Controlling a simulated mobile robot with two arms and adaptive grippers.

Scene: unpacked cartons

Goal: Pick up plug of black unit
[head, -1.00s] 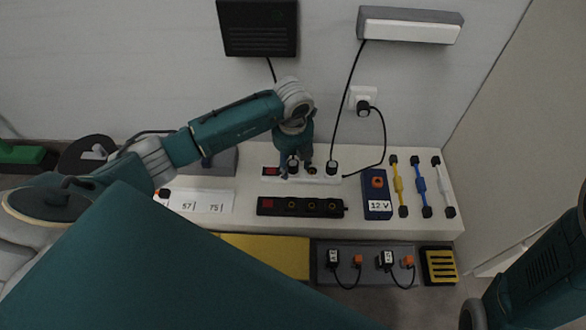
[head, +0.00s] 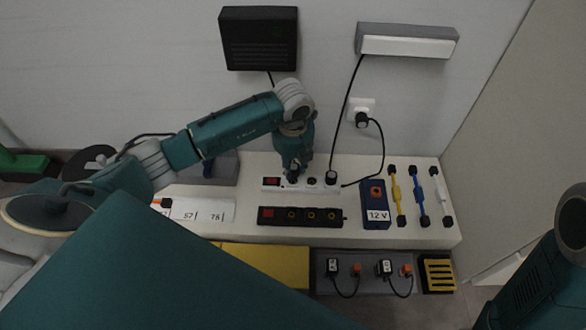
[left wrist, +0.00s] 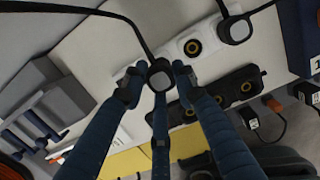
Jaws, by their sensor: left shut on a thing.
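The black unit (head: 259,40) is on the wall, with its cable running down behind my left arm. My left gripper (head: 293,176) is over the left part of the white power strip (head: 315,187). In the left wrist view, its fingers (left wrist: 158,80) are shut around the black plug with a grey top (left wrist: 160,81). A black cable runs from this plug to the upper left. In the head view the gripper mostly hides the plug. I cannot tell whether it is still seated in the strip. My right gripper is out of view.
Another plug (head: 331,178) sits at the strip's right end. A black strip (head: 325,222) lies in front, with a blue 12 V box (head: 375,204) and coloured connectors (head: 397,196) to the right. A wall socket (head: 361,108) holds a plug.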

